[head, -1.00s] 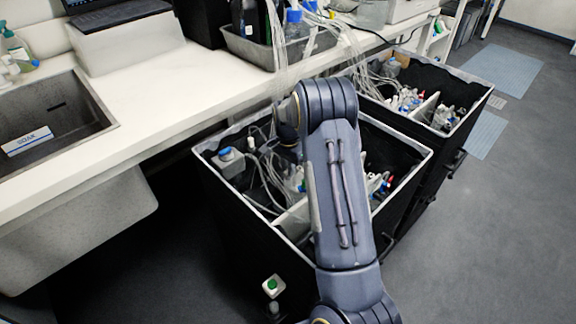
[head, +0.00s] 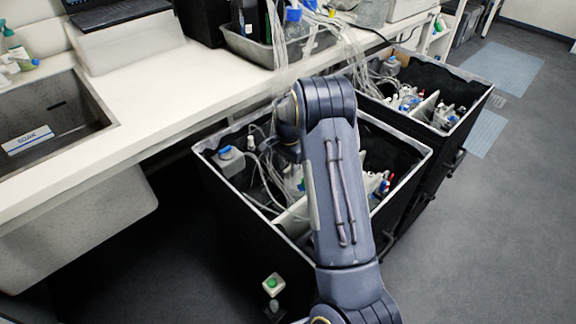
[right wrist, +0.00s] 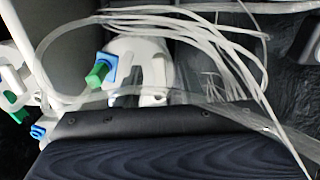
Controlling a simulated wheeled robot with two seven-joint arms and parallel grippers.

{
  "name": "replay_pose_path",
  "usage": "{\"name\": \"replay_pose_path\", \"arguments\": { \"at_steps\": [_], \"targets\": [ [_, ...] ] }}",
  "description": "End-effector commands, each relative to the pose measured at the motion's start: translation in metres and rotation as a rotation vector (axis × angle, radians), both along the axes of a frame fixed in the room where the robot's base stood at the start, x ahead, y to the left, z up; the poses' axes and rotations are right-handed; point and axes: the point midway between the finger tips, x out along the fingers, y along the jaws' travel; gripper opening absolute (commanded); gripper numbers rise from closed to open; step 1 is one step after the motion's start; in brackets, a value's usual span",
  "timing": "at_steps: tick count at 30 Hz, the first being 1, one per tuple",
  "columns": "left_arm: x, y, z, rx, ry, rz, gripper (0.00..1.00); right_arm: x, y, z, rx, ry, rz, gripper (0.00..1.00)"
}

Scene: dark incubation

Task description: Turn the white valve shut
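In the right wrist view a pale white fitting (right wrist: 140,62) with a forked lower edge stands just beyond the dark body of my right gripper. A blue and green piece (right wrist: 97,75) sits at its left, with clear tubing around it. I cannot tell for sure which part is the white valve. In the head view my right arm reaches over the near black bin (head: 215,205) and bends down into it. The arm hides much of the bin's middle. The fingers of my right gripper do not show clearly in either view. My left gripper is out of view.
A second black bin (head: 465,90) with bottles and tubing stands behind at the right. Tubes hang from a grey tray (head: 245,45) on the white bench (head: 165,95). A sink (head: 60,125) is at the left. The floor (head: 480,220) at the right is clear.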

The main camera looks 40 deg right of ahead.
Motion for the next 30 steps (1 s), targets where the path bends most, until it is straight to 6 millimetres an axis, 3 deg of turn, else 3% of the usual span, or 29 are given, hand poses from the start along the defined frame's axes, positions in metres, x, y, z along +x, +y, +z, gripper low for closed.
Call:
{"name": "replay_pose_path", "arguments": {
  "at_steps": [5, 19, 30],
  "targets": [
    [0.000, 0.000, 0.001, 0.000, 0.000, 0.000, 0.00, 0.000, 0.000, 0.004, 0.000, -0.001, 0.001, 0.35],
    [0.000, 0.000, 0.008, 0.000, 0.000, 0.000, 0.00, 0.000, 0.000, 0.072, -0.001, -0.002, 0.000, 0.35],
    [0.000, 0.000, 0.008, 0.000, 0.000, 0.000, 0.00, 0.000, 0.000, 0.078, 0.000, 0.000, 0.000, 0.35]
  ]
}}
